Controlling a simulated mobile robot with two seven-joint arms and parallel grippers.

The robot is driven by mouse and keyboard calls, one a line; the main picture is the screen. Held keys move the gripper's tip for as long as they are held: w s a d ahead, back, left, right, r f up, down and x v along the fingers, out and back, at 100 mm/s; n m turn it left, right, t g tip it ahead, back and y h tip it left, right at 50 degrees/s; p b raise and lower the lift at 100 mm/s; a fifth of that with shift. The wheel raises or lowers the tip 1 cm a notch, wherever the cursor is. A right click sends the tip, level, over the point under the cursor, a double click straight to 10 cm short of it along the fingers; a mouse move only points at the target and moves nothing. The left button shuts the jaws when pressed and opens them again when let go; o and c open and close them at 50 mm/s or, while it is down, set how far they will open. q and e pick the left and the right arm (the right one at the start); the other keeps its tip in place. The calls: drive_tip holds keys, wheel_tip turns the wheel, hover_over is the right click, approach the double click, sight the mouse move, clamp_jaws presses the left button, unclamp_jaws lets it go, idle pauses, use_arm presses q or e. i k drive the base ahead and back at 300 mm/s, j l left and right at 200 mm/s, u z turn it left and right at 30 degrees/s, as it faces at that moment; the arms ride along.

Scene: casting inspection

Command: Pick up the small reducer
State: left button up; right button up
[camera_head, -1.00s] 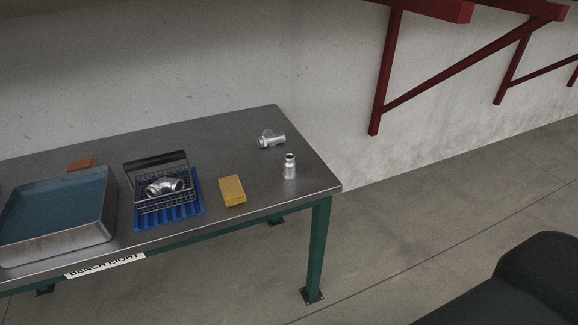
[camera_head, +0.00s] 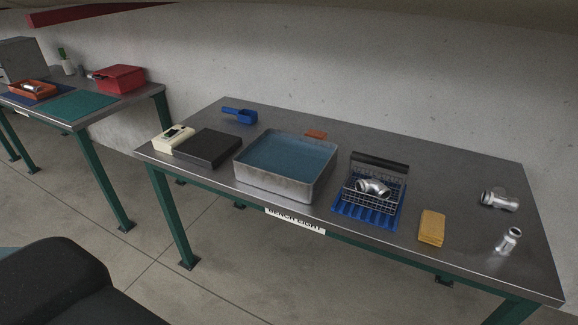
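The small reducer (camera_head: 508,240) looks to be the silvery fitting with a narrower neck near the right front of the bench (camera_head: 450,175). It stands on the steel top, apart from other things. A silvery tee-like fitting (camera_head: 499,200) lies behind it near the right edge. A silvery elbow-like fitting (camera_head: 372,187) sits in a wire basket (camera_head: 391,203) on a blue ribbed tray (camera_head: 352,217). Neither gripper shows in the view.
A metal basin of bluish liquid (camera_head: 285,160) stands mid-bench, with a yellow block (camera_head: 431,228) right of the basket. A scale with a dark plate (camera_head: 208,147) and a blue scoop (camera_head: 240,116) are at left. A second bench (camera_head: 130,97) stands far left.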

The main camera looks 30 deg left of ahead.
sight(504, 247)
drive_tip(key=i+l+z, duration=0.15)
drive_tip(key=i+l, duration=0.55)
drive_tip(key=i, duration=0.1)
